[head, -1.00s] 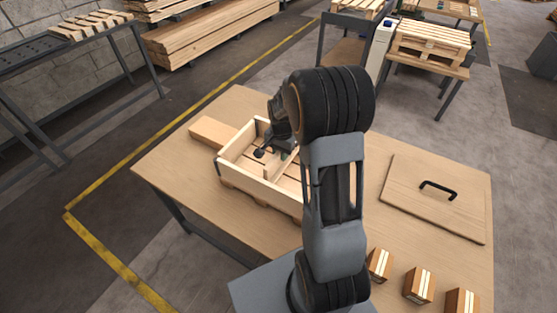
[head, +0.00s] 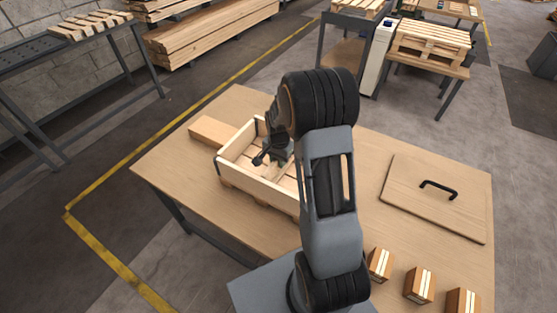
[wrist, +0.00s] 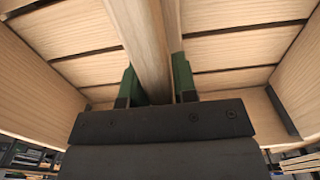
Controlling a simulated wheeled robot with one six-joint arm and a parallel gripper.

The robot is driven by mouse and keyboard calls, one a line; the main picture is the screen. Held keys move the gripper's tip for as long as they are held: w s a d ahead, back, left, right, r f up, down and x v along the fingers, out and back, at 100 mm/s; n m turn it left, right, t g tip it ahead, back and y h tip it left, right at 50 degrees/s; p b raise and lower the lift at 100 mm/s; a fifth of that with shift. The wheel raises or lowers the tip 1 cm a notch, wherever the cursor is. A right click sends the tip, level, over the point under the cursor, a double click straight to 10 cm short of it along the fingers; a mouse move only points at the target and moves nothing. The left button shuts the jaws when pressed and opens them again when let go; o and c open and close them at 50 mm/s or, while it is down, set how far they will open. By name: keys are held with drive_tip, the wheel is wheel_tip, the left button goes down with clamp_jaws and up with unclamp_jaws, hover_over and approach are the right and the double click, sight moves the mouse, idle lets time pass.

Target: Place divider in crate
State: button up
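The crate (head: 252,187) is an open pale-wood box on the table, with a slatted floor. My gripper (head: 271,161) is down inside it, near its middle. In the wrist view the divider (wrist: 148,40), a pale wooden board, runs between the two green-padded fingers of my gripper (wrist: 157,85). The fingers lie close against both its sides, so the gripper appears shut on it. The crate floor shows on both sides of the board. In the head view my arm and gripper hide most of the divider and the crate's right part. Whether its lower edge touches the floor is hidden.
A wooden block (head: 213,131) lies behind the crate's left corner. A flat lid (head: 435,198) with a black handle lies on the right of the table (head: 205,208). Several small boxes (head: 419,285) stand at the front right. The left front of the table is clear.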

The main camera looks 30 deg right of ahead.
drive_tip(key=shift+o, duration=1.4)
wheel_tip(320, 180, up, 12)
drive_tip(key=shift+p, duration=0.4)
drive_tip(key=s+a+r+n+t, duration=0.1)
drive_tip(key=s+a+r+n, duration=0.2)
drive_tip(key=s+a+n, duration=0.2)
drive_tip(key=s+a+r+n+t, duration=0.2)
drive_tip(key=s+n, duration=0.4)
drive_tip(key=s, duration=0.5)
drive_tip(key=a+r, duration=0.1)
drive_tip(key=a, duration=0.1)
drive_tip(key=shift+s+a+r, duration=0.15)
drive_tip(key=shift+s+a, duration=0.2)
drive_tip(key=shift+a, duration=0.05)
drive_tip(key=shift+r, duration=0.1)
